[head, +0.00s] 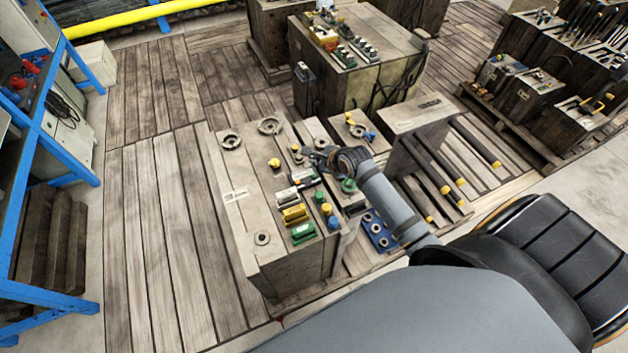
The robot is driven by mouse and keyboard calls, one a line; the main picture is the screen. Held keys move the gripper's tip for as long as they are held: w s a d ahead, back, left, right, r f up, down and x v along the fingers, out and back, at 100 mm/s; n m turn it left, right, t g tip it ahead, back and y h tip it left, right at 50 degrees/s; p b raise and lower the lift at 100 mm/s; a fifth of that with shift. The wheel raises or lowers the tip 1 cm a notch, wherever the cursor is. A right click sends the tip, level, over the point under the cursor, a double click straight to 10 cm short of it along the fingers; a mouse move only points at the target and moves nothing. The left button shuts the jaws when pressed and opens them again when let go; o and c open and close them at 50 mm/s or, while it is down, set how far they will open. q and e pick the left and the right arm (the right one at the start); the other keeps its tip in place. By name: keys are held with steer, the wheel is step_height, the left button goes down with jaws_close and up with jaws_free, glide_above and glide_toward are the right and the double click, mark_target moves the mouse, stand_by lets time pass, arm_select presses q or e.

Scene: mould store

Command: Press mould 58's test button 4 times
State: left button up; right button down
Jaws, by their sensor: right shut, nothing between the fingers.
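A large worn grey mould block (255,225) stands in the middle of the head view, with a small white label (236,194) too small to read. I cannot tell whether it is mould 58. Its top carries a yellow knob (274,163), round rings, and white, yellow and green blocks. Green, yellow and blue buttons (333,222) sit along its right side; I cannot tell which is the test button. My right gripper (308,154) is shut and empty over the block's far right part, right of the yellow knob. Contact cannot be made out. My left gripper is not in view.
Another mould (348,130) with a blue fitting stands close on the right, partly behind my right arm. A larger mould (375,70) with cables stands behind. A blue rack (40,130) is at the left. Plank floor (165,230) is clear left of the block.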

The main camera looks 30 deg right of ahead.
mark_target(315, 178)
step_height(315, 178, down, 3)
steer(key=b, duration=0.3)
steer(key=shift+f, duration=0.9)
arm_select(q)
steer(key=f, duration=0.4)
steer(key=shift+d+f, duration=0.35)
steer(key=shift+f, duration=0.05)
arm_select(e)
steer(key=shift+f, duration=0.2)
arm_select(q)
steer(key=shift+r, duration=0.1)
arm_select(e)
steer(key=shift+f, duration=0.3)
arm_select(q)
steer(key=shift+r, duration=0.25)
arm_select(e)
steer(key=shift+f, duration=0.1)
